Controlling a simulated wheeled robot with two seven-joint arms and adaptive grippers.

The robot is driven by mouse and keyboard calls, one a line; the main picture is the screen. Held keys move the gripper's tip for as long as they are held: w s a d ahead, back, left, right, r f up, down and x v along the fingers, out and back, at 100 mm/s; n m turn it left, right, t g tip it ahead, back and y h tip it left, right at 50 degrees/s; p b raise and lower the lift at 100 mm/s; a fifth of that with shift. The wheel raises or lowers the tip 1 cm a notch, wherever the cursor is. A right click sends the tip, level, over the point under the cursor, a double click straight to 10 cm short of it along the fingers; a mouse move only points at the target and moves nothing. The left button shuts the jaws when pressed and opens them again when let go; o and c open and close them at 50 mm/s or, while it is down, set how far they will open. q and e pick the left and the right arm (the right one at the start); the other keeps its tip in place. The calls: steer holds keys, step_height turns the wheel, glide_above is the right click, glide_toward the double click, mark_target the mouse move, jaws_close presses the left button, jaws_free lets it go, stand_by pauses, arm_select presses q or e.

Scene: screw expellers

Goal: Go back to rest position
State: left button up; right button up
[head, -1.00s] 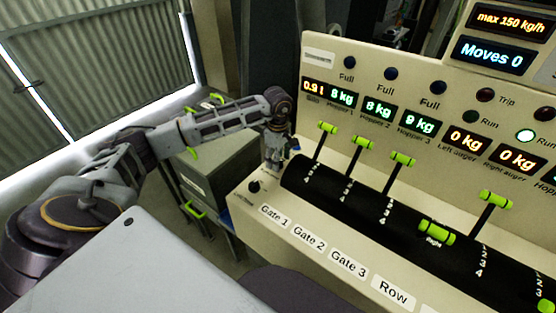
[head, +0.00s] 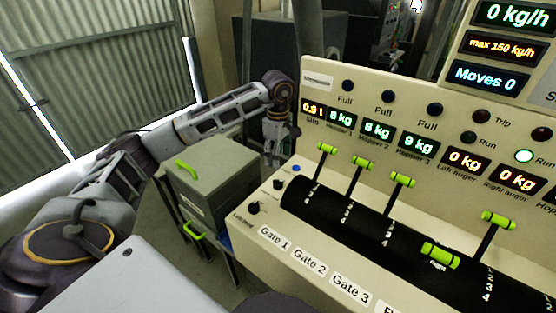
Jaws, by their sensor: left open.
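My left arm reaches in from the left, with its elbow raised and its forearm stretched toward the control panel. My left gripper (head: 274,148) hangs down from the wrist at the panel's left end, in front of the panel's left edge as I see it. It is open and holds nothing that I can see. The control panel (head: 313,290) carries green-handled levers, among them the Gate 1 lever (head: 327,148), the Gate 2 lever (head: 362,163) and the Gate 3 lever (head: 403,180). The gripper is apart from these levers. My right gripper is not in view.
A small black knob (head: 254,208) and a blue button (head: 296,169) sit on the panel's left end. A grey box (head: 208,175) with green handles stands left of the panel, below my forearm. A corrugated metal wall (head: 90,75) is at the back left.

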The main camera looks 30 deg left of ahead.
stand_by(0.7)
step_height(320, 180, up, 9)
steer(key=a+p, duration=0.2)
steer(key=p, duration=0.7)
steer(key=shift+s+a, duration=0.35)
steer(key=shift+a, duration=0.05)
